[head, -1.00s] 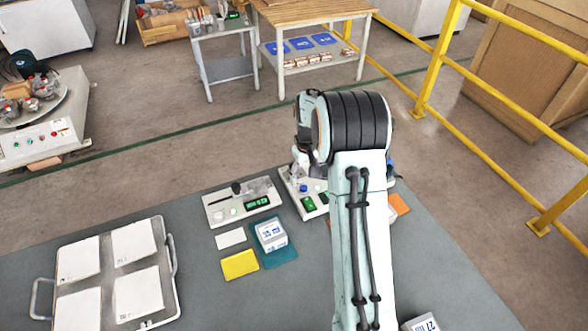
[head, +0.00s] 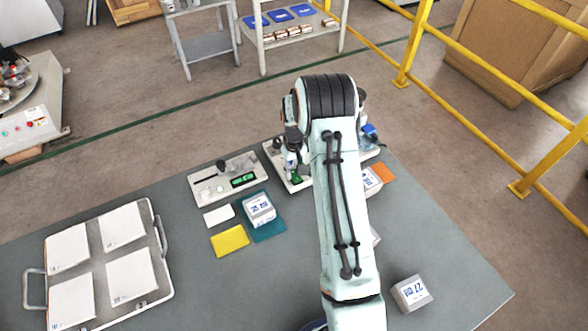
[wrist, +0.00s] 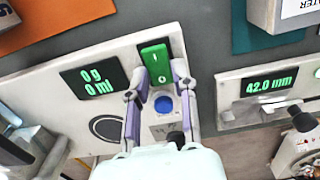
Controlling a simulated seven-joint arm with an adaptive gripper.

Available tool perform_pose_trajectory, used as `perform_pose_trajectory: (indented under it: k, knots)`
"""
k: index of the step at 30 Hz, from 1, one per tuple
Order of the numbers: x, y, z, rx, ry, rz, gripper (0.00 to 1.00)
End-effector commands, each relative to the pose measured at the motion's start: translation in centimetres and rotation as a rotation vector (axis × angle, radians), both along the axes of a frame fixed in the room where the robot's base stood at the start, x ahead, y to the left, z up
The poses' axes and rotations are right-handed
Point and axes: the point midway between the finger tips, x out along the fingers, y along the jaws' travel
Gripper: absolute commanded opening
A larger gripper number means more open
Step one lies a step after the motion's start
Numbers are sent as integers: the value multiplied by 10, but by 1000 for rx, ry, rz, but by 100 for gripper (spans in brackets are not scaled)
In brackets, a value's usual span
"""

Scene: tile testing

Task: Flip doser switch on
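The doser is a pale panel (wrist: 60,85) on the bench. In the wrist view it carries a green rocker switch (wrist: 155,65) marked I and O, a round blue button (wrist: 163,104) and a lit display (wrist: 90,82) reading 0 g and 0 ml. My gripper (wrist: 158,75) is open and empty, one finger on each side of the switch. I cannot tell whether the fingers touch it or which way the rocker is tipped. In the head view my arm hides much of the doser (head: 270,152).
A second device (head: 205,188) with a 42.0 mm display (wrist: 268,84) stands beside the doser. A teal mat (head: 265,228) with a labelled block, a yellow pad (head: 230,241) and a tray of white tiles (head: 152,215) lie on the bench (head: 200,290). Another labelled block (head: 411,293) lies near the arm.

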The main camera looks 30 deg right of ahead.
Motion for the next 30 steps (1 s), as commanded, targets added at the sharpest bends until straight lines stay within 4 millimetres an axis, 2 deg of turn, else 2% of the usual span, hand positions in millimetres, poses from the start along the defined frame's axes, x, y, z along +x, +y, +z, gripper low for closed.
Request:
perform_pose_trajectory:
  k: [8,16,24,25,27,30]
  knots:
    - [-1,0,0,0,-16,0,0]
    - [-4,0,0,1,-145,0,0]
    - [-3,0,0,0,-151,0,0]
    - [-3,0,0,0,-151,0,30]
    - [-3,0,0,0,-151,0,50]
    - [-3,0,0,0,-151,0,50]
